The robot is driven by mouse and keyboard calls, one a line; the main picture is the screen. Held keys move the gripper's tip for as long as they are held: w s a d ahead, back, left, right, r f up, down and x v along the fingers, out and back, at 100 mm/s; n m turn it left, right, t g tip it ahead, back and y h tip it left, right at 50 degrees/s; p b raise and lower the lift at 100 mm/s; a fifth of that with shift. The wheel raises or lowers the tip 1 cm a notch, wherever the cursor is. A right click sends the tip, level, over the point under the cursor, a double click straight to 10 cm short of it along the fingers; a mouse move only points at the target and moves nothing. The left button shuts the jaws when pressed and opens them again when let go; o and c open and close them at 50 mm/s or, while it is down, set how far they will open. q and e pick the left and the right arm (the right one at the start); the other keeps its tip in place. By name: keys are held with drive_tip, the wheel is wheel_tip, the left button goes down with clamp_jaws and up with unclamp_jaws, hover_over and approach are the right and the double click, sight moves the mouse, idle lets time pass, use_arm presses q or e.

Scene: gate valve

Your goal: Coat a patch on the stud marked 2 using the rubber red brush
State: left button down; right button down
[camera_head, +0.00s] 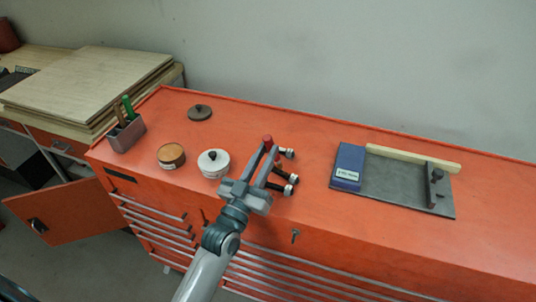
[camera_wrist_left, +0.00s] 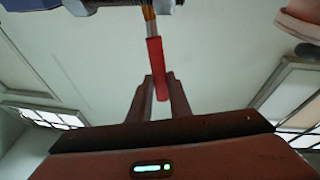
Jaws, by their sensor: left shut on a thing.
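My left gripper (camera_head: 271,160) is shut on the red brush (camera_head: 267,139), whose red end shows between the fingertips in the head view. The left wrist view shows its long red handle (camera_wrist_left: 156,65) between my fingers and its orange-brown neck at the top edge. Its tip is cut off or hidden there, beside a dark threaded part (camera_wrist_left: 100,4); I cannot tell if they touch. Several dark studs with pale ends (camera_head: 289,178) stick out just right of my gripper, partly hidden by it. The mark 2 is not readable. My right gripper is not in view.
On the orange cabinet top (camera_head: 310,140) are an open tin with brown contents (camera_head: 171,156), a white lidded tin (camera_head: 214,163), a loose dark lid (camera_head: 200,112) and a grey holder (camera_head: 126,136) with brushes. A grey tray (camera_head: 395,182) with a blue box (camera_head: 348,165) lies right.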

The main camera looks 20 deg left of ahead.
use_arm(q)
drive_tip(key=shift+a, duration=1.85)
wheel_tip(320, 180, up, 6)
drive_tip(key=p, duration=0.6)
wheel_tip(320, 180, up, 3)
drive_tip(key=shift+f+p, duration=0.1)
drive_tip(key=shift+p, duration=1.1)
